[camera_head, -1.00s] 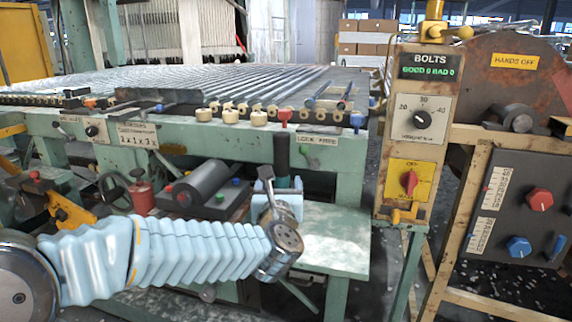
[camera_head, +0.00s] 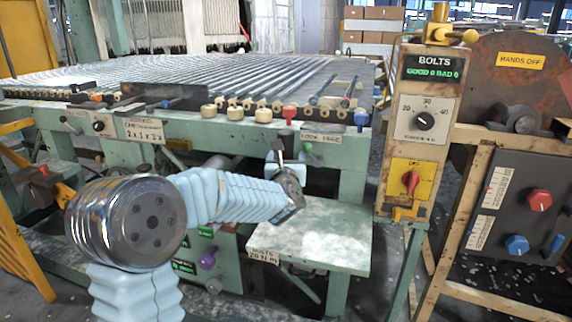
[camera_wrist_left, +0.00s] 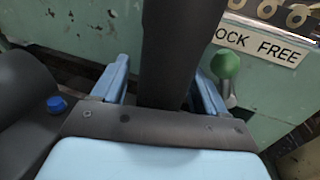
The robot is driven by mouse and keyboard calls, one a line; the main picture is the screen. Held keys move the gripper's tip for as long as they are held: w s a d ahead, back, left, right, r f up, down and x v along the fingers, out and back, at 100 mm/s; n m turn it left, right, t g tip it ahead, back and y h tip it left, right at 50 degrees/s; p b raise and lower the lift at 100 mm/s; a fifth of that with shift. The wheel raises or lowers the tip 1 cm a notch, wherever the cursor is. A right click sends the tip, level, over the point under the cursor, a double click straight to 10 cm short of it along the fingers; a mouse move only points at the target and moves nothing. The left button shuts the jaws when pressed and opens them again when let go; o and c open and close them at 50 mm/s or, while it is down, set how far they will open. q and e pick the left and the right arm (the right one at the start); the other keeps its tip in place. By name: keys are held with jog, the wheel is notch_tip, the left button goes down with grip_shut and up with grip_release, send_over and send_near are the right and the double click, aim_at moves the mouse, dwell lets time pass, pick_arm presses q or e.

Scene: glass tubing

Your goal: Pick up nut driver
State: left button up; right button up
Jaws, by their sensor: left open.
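A thick dark upright cylinder, which may be the nut driver (camera_wrist_left: 172,50), fills the middle of the left wrist view. Its lower end drops between the two light-blue fingers of my left gripper (camera_wrist_left: 166,92). The fingers stand apart on either side of it, with no clear contact. In the head view a dark cylinder (camera_head: 284,140) shows in front of the bench edge, just left of the "LOCK FREE" label. My left gripper (camera_head: 274,164) is just below it, partly hidden by my wrist. The tool's lower end is hidden. My right gripper is not in view.
A green-knobbed lever (camera_wrist_left: 227,66) stands close to the right finger, by the "LOCK FREE" label (camera_wrist_left: 262,42). A blue knob (camera_wrist_left: 56,103) is at left. A low green shelf (camera_head: 310,235) lies below my wrist. The BOLTS panel (camera_head: 415,130) stands to the right.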

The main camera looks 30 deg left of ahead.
pick_arm(q)
grip_shut()
jog(key=shift+r, duration=0.1)
dwell(0.4)
